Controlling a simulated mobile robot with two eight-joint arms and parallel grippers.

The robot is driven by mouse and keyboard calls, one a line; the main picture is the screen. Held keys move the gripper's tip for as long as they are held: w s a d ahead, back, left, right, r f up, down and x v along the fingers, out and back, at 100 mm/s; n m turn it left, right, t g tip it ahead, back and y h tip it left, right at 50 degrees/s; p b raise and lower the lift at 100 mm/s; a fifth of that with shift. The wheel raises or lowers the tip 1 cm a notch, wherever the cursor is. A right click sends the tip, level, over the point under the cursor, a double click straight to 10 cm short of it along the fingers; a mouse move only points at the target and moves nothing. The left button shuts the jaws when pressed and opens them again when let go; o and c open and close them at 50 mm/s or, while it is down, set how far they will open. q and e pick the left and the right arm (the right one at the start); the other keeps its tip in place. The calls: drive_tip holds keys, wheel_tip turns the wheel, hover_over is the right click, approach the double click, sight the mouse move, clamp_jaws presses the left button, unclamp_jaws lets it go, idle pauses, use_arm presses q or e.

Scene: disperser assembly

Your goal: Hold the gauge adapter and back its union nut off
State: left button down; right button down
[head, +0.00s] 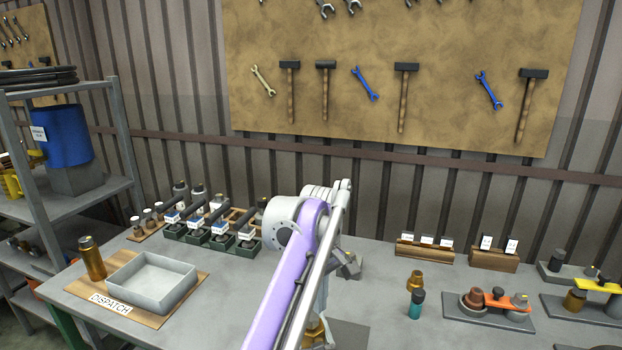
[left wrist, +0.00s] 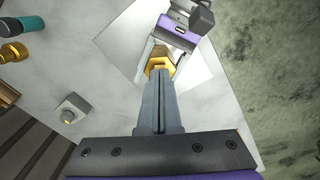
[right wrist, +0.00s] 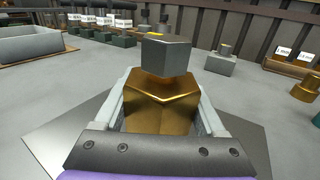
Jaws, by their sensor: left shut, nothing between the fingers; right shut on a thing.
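In the right wrist view, the brass gauge adapter (right wrist: 160,108) shows its angular body between the fingers of my right gripper (right wrist: 163,88), which is shut on it. A grey block-like piece (right wrist: 168,57) shows just above the brass; I cannot tell whether it belongs to the adapter. In the left wrist view, the brass (left wrist: 160,63) shows at the tips of my left gripper (left wrist: 160,73). The left fingers are shut and empty; I cannot tell whether they touch the brass. In the head view my left arm hides most of this spot. The union nut cannot be told apart clearly.
A small grey block with a knob (head: 347,266) stands nearby. The dispatch tray (head: 150,281) is at the left.

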use_arm(q)
drive_tip(key=shift+r, duration=0.3)
hover_over(317, 332)
drive_tip(key=d, duration=0.1)
wheel_tip(317, 332, down, 6)
drive_tip(key=shift+s, duration=0.25)
idle(0.5)
drive_tip(key=shift+w+a, duration=0.35)
idle(0.8)
drive_tip(key=shift+s+a, duration=0.1)
drive_tip(key=shift+a, duration=0.1)
idle(0.5)
